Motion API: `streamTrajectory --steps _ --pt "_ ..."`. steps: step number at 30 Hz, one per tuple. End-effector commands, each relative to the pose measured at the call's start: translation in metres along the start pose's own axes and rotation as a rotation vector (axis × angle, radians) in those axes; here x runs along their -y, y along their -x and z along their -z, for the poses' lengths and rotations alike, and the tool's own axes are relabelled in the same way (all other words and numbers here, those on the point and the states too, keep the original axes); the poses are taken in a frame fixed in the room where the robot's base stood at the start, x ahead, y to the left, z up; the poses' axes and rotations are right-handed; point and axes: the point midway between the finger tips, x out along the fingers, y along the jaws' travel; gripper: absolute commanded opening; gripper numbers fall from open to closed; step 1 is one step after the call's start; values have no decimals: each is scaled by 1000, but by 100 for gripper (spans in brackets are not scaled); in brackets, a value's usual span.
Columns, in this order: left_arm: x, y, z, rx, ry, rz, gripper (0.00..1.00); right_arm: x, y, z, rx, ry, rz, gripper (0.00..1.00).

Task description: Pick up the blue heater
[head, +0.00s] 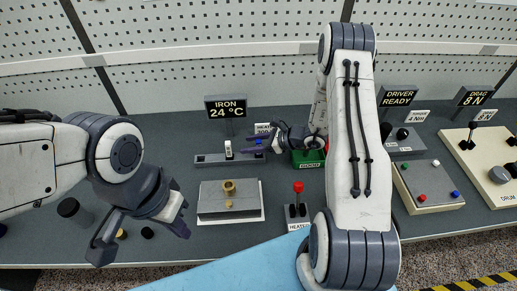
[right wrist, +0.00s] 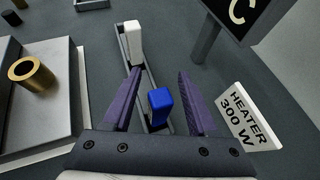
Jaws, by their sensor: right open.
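The blue heater (right wrist: 160,104) is a small upright block in a narrow grey rack (right wrist: 149,72). In the right wrist view it sits between the two purple fingers of my right gripper (right wrist: 159,73), with a gap on each side. In the head view the blue heater (head: 259,143) is small and partly hidden by my right gripper (head: 252,142), which reaches in from the right. My right gripper is open and holds nothing. My left gripper (head: 143,238) is open and empty over the front left of the table.
A white block (right wrist: 133,40) stands farther along the same rack. A grey block with a brass ring (right wrist: 33,74) lies to the left. A "HEATER 300 W" sign (right wrist: 244,117) stands close to the right finger. An "IRON 24 °C" display (head: 227,107) stands behind the rack.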

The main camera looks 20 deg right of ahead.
Motion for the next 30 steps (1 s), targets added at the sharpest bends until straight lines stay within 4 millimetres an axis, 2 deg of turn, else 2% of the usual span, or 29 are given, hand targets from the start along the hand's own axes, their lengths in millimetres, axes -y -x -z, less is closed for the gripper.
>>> streamTrajectory --steps 3,5,6,8,21,26,30 --pt "0 0 0 0 0 0 0 0 0 0 0 0 0 59" --pt "0 0 0 0 0 0 0 0 0 0 0 0 0 36" --pt "0 0 0 0 0 0 0 0 0 0 0 0 0 20" --pt "0 0 0 0 0 0 0 0 0 0 0 0 0 0" --pt "0 -2 0 0 0 0 0 0 2 -3 1 0 0 0" --pt "0 -7 0 0 0 0 0 1 8 -14 1 4 1 0" --pt "1 -14 -1 0 -1 0 0 1 17 -31 2 4 3 0"
